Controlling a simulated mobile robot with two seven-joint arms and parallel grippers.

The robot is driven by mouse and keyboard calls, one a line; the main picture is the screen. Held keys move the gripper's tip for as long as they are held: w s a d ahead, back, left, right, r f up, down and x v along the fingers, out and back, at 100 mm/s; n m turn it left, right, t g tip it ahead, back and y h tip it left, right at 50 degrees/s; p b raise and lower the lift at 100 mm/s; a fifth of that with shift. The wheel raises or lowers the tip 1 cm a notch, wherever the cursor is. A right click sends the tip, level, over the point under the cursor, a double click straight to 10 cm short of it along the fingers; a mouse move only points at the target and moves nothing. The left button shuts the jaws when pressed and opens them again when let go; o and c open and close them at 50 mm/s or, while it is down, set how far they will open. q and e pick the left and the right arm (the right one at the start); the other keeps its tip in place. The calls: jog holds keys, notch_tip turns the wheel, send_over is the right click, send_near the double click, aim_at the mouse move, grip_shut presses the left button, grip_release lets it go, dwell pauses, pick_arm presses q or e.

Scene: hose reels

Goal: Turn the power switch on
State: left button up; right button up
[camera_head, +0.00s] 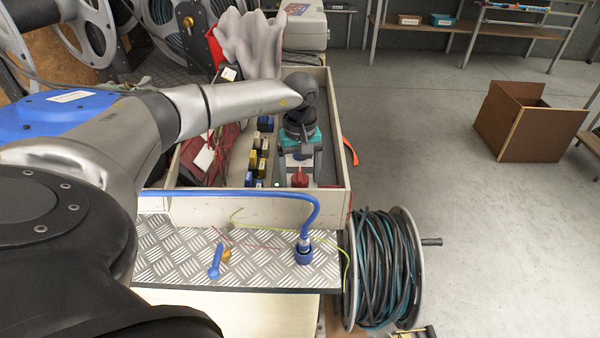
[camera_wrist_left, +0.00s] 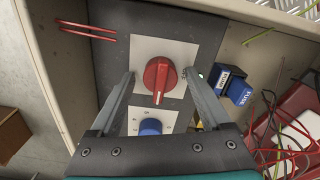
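The power switch is a red rotary knob (camera_wrist_left: 160,80) on a white plate (camera_wrist_left: 179,50), fixed to a dark panel in the open box. In the left wrist view its handle points down the picture. The knob also shows in the head view (camera_head: 300,178), just below my left gripper (camera_head: 298,165). In the left wrist view my left gripper (camera_wrist_left: 159,73) is open, with one finger on each side of the knob. Gaps show between fingers and knob. A small green light (camera_wrist_left: 201,75) shows beside the plate. My right gripper is not in view.
A blue round part (camera_wrist_left: 150,127) sits below the knob in the left wrist view. The box (camera_head: 345,197) has raised walls, with blue and yellow blocks (camera_head: 258,160) and red wires inside. A hose reel (camera_head: 385,265) stands at right. A blue hose (camera_head: 240,195) crosses the box's front.

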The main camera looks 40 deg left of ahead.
aim_at(300, 173)
pick_arm(q)
jog(key=shift+r, duration=0.1)
jog(key=shift+r, duration=0.3)
notch_tip(300, 173, up, 5)
jog(key=shift+r+p, duration=0.1)
jog(key=shift+p, duration=0.85)
notch_tip(300, 173, up, 9)
jog(key=p, duration=0.2)
jog(key=shift+r, duration=0.15)
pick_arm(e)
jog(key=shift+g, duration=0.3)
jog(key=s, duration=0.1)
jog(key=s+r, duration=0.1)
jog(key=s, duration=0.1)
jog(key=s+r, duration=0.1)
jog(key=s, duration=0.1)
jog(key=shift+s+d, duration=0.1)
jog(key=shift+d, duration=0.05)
